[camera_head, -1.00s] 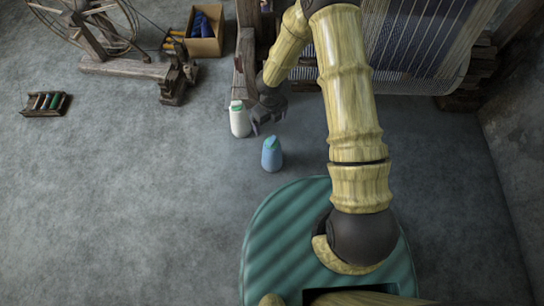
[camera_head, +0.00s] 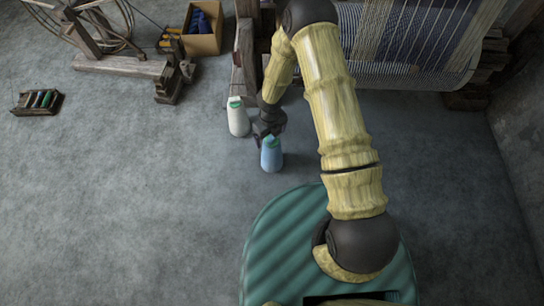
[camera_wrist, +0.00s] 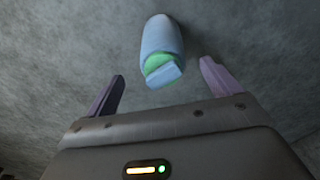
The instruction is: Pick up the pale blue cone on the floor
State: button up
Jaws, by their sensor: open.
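The pale blue cone (camera_head: 271,157) stands upright on the grey floor, just in front of my teal base in the head view. It has a green band near its top. In the wrist view the cone (camera_wrist: 162,42) lies beyond and between the two fingers, with its top toward me. My gripper (camera_wrist: 160,88) is open and empty, with the fingers apart on either side of the cone's top. In the head view my gripper (camera_head: 268,138) is right above the cone and hides part of its top. I cannot tell whether a finger touches it.
A white cone (camera_head: 238,118) with a green top stands close by at the upper left. The wooden loom (camera_head: 246,62) is behind. A cardboard box (camera_head: 203,38), a spinning wheel (camera_head: 100,35) and a small bobbin rack (camera_head: 40,102) stand farther left.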

jog(key=shift+f, duration=0.35)
jog(key=f+b, duration=0.4)
jog(key=f, duration=0.1)
jog(key=shift+s+d, duration=0.2)
jog(key=shift+d, duration=0.1)
jog(key=shift+c, duration=0.4)
jog(key=shift+w, duration=0.1)
jog(key=c, duration=1.6)
notch_tip(320, 180, up, 10)
jog(key=p, duration=0.6)
